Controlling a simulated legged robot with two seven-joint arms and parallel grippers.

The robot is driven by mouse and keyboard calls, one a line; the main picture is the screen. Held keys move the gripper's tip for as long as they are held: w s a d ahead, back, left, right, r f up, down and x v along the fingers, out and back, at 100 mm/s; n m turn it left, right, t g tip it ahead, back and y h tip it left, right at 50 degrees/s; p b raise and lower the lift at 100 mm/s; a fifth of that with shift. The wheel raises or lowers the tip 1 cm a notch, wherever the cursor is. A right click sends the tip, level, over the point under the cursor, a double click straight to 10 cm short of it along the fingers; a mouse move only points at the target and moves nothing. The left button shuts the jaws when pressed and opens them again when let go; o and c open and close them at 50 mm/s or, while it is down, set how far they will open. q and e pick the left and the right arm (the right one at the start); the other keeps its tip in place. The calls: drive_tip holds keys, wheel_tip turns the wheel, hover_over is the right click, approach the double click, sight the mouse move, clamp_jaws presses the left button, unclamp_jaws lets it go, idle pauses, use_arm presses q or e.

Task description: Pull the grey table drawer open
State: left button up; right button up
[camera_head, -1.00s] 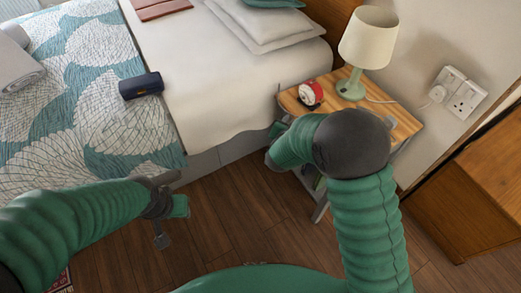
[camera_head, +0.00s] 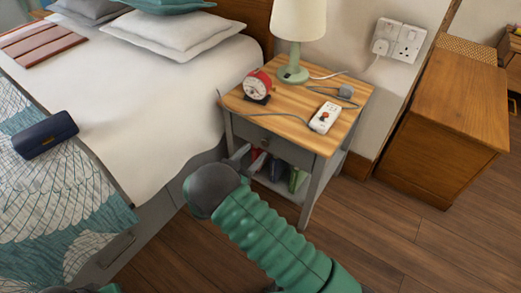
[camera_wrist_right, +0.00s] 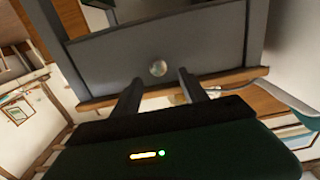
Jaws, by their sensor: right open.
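The grey table (camera_head: 318,188) has a wooden top and a grey drawer (camera_head: 284,148) under it. The drawer front looks flush with the frame. Its small round knob (camera_head: 265,142) sits mid-front. My right gripper (camera_head: 243,156) is in front of the drawer, partly hidden by my own wrist. In the right wrist view, the open gripper (camera_wrist_right: 158,84) points at the drawer front (camera_wrist_right: 205,45). The knob (camera_wrist_right: 158,68) shows just beyond and between the two fingertips, with nothing held. My left gripper is out of view.
On the tabletop stand a lamp (camera_head: 298,25), a red alarm clock (camera_head: 257,85) and a white power strip (camera_head: 324,117) with a cable. Books (camera_head: 277,170) lie on the shelf below. The bed (camera_head: 165,95) is close on the left; a wooden cabinet (camera_head: 447,125) stands right.

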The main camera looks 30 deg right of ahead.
sight(264, 143)
drive_tip(key=b+x, duration=0.1)
drive_tip(key=x, duration=0.4)
drive_tip(key=shift+d+f, duration=0.1)
drive_tip(key=shift+d, duration=0.3)
drive_tip(key=shift+a, duration=0.15)
clamp_jaws()
idle(0.8)
